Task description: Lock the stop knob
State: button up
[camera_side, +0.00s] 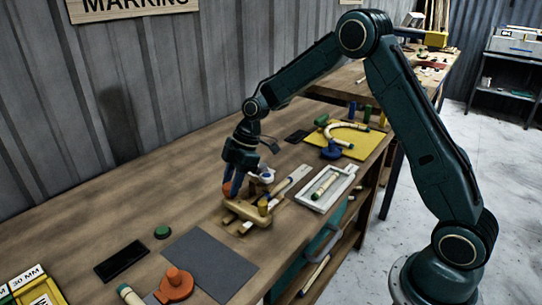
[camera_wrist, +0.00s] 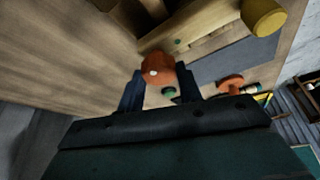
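The orange stop knob (camera_wrist: 157,69), with a pale dot on its face, sits at the end of a wooden fixture (camera_wrist: 200,25). My gripper (camera_wrist: 160,84) has one dark finger on each side of it, and the gap matches the knob's width, so it looks shut on the knob. In the side view my gripper (camera_side: 232,182) reaches down to the fixture (camera_side: 247,212) on the bench, and part of the orange knob (camera_side: 227,189) shows beside the fingers. A yellow peg (camera_wrist: 263,16) stands on the fixture. The knob's lock state cannot be read.
A white tray (camera_side: 350,181) with a rattan piece lies right of the fixture. Behind it is a yellow board (camera_side: 373,142) with a bent rod. In front are a grey mat (camera_side: 208,265), an orange holder (camera_side: 175,285) and a green disc (camera_side: 162,232). The bench's left side is mostly clear.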

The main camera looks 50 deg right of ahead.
jog(key=c, duration=0.4)
jog(key=shift+m, duration=0.4)
jog(key=m+t, duration=0.1)
jog(key=m, duration=0.2)
jog(key=shift+s+a+h, duration=0.1)
jog(key=shift+s+h, duration=0.05)
jog(key=shift+h, duration=0.15)
jog(key=m, duration=0.2)
jog(key=m+t+h, duration=0.1)
jog(key=m, duration=0.2)
jog(key=shift+a+h, duration=0.1)
jog(key=shift+h, duration=0.2)
jog(key=m+h, duration=0.1)
jog(key=m, duration=0.3)
jog(key=shift+a+m+t+h, duration=0.15)
jog(key=shift+m+t+h, duration=0.15)
jog(key=shift+t+h, duration=0.1)
jog(key=m+h, duration=0.1)
jog(key=m, duration=0.3)
jog(key=shift+m+h, duration=0.3)
jog(key=shift+h, duration=0.1)
